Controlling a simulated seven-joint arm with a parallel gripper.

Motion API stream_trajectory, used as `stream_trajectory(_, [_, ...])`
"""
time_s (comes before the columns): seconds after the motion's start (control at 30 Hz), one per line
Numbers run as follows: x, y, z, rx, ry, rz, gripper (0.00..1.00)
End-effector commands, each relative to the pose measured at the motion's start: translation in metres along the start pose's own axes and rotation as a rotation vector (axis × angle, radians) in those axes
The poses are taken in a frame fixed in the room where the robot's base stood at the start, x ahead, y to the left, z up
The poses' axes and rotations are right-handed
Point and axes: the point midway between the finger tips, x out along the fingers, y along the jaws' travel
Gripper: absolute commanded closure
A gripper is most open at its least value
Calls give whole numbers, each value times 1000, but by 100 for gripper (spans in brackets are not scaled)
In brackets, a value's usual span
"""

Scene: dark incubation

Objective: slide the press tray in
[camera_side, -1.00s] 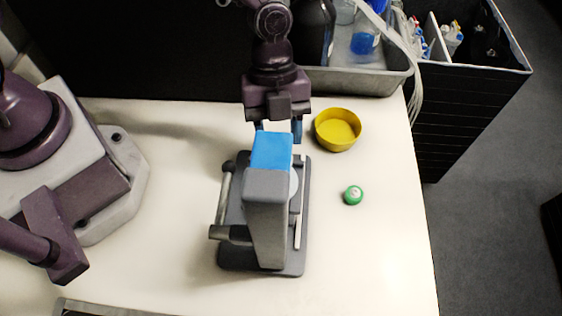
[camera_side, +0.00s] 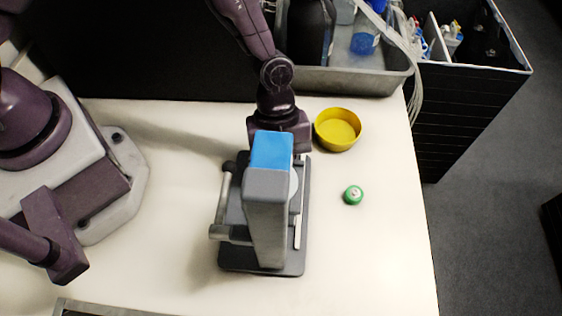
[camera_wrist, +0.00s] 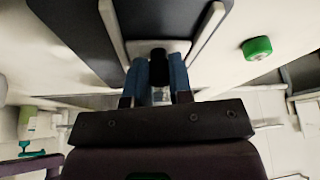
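The press (camera_side: 268,215) stands upright on the table, grey with a blue top, on a dark base plate. My gripper is low behind it; in the side view the press hides the fingers. In the wrist view, the blue fingers of my gripper (camera_wrist: 158,78) stand close on both sides of a black knob (camera_wrist: 158,62) and appear shut on it. The knob is at the near end of the pale press tray (camera_wrist: 150,46), which lies between two light rails on the dark base.
A yellow bowl (camera_side: 338,130) stands right of my gripper. A small green-sided round item (camera_side: 353,195) lies right of the press and shows in the wrist view (camera_wrist: 257,48). A grey bin (camera_side: 358,79) with bottles is at the back. The table's right side is mostly clear.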

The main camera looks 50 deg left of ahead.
Motion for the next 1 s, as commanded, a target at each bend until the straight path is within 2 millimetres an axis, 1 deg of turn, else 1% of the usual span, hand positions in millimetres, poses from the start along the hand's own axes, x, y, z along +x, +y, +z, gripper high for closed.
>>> stream_trajectory(0.1, [0, 0, 0, 0, 0, 0, 100])
stream_trajectory(0.17, [2, 1, -4, 2, 0, 2, 100])
stream_trajectory(0.3, [10, 7, -25, 5, -1, 2, 100])
stream_trajectory(0.4, [14, 10, -36, 3, -1, 1, 100])
stream_trajectory(0.5, [16, 11, -39, 2, 0, -1, 100])
stream_trajectory(0.7, [16, 12, -40, 2, 2, 1, 100])
stream_trajectory(0.73, [16, 12, -40, 2, 2, 1, 77])
stream_trajectory(0.83, [16, 12, -40, 2, 2, 2, 54])
stream_trajectory(1.0, [16, 11, -39, 1, 1, 1, 54])
